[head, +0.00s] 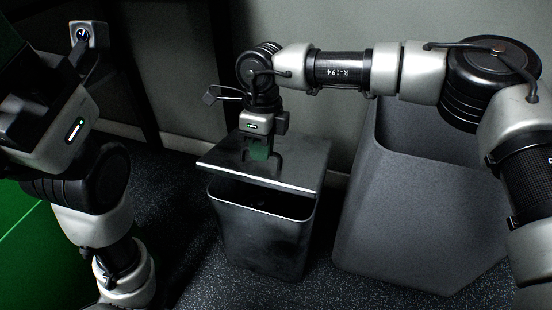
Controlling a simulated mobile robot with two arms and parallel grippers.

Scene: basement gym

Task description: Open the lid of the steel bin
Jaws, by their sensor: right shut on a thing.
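The steel bin (262,240) stands on the dark floor at the middle of the head view. Its flat lid (300,165) sits above the rim, with a dark gap showing between the lid's front edge and the bin's mouth. My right gripper (261,147) points down at the top of the lid and is shut on the lid, near its middle; the exact grip is dark and partly hidden. My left gripper (35,95) is at the upper left, away from the bin; its fingers are dark and hard to make out.
A large grey open container (420,210) stands to the right of the bin, under my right arm. A grey wall (190,70) is behind. A green surface (35,245) lies at the left. Dark speckled floor (180,215) is clear left of the bin.

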